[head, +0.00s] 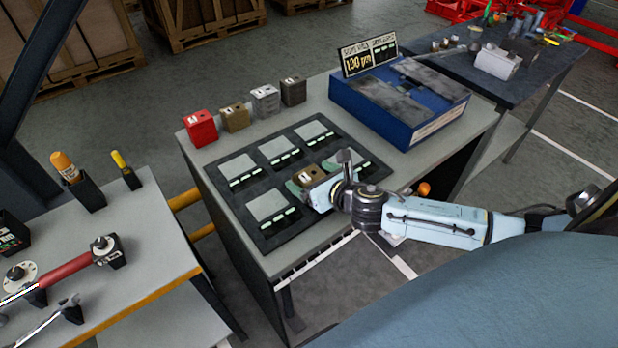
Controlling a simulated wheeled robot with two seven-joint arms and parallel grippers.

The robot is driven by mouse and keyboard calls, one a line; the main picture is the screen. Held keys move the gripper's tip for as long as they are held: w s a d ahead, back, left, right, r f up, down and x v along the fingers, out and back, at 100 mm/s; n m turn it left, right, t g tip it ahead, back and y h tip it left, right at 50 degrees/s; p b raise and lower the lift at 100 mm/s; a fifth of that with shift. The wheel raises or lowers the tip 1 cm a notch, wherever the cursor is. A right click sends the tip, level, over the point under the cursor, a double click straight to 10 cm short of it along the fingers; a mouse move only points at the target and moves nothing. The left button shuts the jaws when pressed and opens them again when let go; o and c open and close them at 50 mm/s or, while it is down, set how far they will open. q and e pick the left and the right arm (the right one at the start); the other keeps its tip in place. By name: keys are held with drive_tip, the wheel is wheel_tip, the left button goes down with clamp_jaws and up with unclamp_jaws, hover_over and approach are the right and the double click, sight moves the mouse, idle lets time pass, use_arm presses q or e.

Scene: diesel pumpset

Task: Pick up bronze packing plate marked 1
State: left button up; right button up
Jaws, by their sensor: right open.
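A small bronze-brown block (311,175) with a pale label sits at the black tray, in the area of its lower middle pocket. My right gripper (313,178) is over it, with green finger pads on either side of the block. The jaws are open; whether the pads touch it I cannot tell. Another bronze-brown block (235,117) with a pale label stands at the table's back left, between a red block (200,128) and a grey block (265,100). The labels are too small to read surely. My left gripper is not in view.
The black tray (237,203) has several pockets with pale plates. A dark block (293,91) stands beside the grey one. A blue box (400,115) with a sign (369,57) fills the table's right back. A side bench (135,245) holds tools at left.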

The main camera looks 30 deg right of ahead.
drive_tip(key=c, duration=1.4)
drive_tip(key=shift+r, duration=0.15)
drive_tip(key=shift+c, duration=0.6)
